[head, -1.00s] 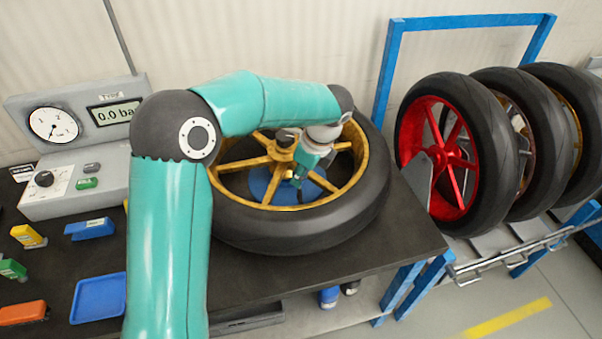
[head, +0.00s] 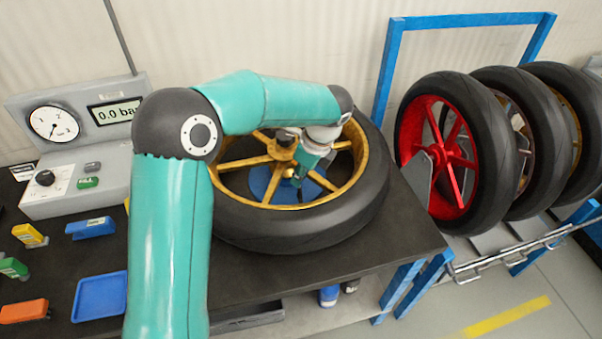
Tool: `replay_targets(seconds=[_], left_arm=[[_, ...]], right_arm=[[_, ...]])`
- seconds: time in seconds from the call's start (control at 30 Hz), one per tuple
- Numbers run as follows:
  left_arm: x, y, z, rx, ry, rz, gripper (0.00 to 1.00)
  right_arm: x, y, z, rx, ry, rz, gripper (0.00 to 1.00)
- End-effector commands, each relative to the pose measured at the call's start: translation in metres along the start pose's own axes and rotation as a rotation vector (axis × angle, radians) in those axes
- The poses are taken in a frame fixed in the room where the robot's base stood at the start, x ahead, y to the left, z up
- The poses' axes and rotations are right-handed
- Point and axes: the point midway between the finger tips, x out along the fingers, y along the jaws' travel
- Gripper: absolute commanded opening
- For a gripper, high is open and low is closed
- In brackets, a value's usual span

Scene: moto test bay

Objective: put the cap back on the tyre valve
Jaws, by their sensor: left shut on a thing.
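A black tyre on a gold-spoked wheel (head: 357,185) lies flat on the dark bench. My left arm reaches over it from the left. My left gripper (head: 297,181) points down inside the rim, between the spokes near the hub, above a blue round support. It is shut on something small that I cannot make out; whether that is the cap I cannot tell. The tyre valve is not discernible at this size. My right gripper is not in view.
A gauge box (head: 70,135) reading 0.0 stands at the back left. A blue tray (head: 99,298) and several small coloured items lie at the bench's left. A rack (head: 388,60) with upright wheels stands at the right.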

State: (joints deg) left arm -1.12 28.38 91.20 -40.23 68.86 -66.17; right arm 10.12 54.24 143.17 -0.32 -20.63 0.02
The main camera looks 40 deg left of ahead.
Motion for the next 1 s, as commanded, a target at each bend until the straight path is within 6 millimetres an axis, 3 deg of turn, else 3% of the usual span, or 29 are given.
replay_targets(seconds=[0.17,0.2,0.37,0.57,0.73,1.0], left_arm=[[0.0001,0.0000,-0.0001,0.000,0.000,0.000,0.07],[0.0000,0.0000,-0.0001,0.000,0.000,0.000,0.19],[-0.0001,-0.0001,-0.0001,0.000,0.000,0.000,0.46],[-0.0001,-0.0001,-0.0002,0.000,0.000,0.000,0.47],[-0.0001,-0.0002,-0.0002,0.001,0.000,0.000,0.72],[-0.0002,-0.0002,-0.0003,0.001,0.000,0.000,0.72]], right_arm=[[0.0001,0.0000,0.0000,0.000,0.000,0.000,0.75],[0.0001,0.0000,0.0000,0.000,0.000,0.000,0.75],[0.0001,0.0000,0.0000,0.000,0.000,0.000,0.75],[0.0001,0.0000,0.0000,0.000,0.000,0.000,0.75],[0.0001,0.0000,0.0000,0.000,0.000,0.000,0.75],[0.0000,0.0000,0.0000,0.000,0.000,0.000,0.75]])
